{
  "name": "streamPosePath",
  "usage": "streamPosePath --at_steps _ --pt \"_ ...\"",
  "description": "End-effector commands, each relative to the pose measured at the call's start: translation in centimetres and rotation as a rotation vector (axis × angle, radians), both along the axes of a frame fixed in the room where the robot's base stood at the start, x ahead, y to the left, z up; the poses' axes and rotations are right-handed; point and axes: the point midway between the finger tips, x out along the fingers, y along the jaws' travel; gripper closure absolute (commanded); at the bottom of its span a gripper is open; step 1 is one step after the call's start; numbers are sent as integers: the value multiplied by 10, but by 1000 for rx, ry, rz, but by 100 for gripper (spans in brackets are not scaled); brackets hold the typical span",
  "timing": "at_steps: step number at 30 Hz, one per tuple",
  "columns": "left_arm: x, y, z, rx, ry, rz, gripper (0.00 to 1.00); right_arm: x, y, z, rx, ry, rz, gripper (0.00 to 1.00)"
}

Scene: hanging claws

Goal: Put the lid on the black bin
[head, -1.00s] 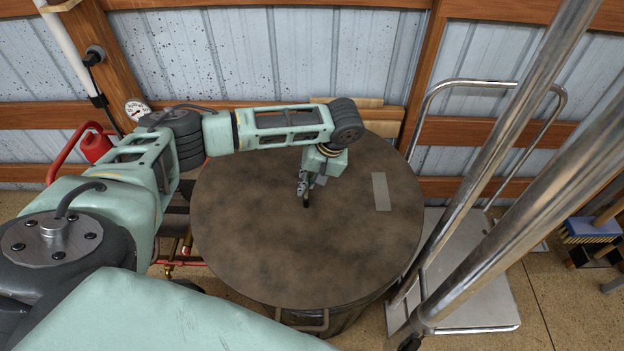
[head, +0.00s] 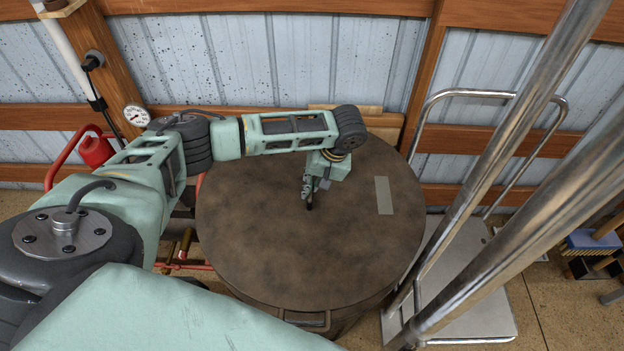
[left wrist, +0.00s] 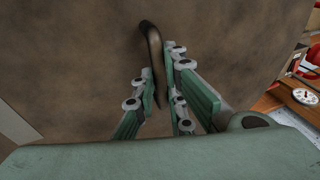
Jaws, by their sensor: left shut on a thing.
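The lid (head: 290,255) is a wide, round, mottled brown disc with a pale strip near its right side. It covers the top of the dark bin (head: 345,322), whose side shows only below the lid's front edge. I cannot tell whether the lid rests fully on the rim. My left gripper (head: 308,204) reaches down to the lid's middle and is shut on its small dark handle. In the left wrist view, the fingers (left wrist: 160,85) close around the curved handle (left wrist: 152,42), with the lid's surface (left wrist: 80,60) filling the background. My right gripper is not in view.
A metal hand cart (head: 470,310) with tall bars stands close to the bin's right. A red can (head: 96,151) and a gauge (head: 136,116) are at the left by the wall (head: 330,60). A blue broom (head: 592,240) is at the far right.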

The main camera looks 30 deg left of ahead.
Motion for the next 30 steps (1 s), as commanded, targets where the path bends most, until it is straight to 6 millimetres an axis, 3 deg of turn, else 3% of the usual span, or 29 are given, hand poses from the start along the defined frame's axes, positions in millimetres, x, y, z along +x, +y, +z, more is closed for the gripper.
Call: streamPosePath --at_steps 4,15,30 --pt "0 0 -15 1 -1 0 100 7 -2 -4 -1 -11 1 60" --pt "1 0 -43 0 -2 1 100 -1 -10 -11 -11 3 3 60" --pt "1 0 -53 0 -2 -1 100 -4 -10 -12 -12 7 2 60"
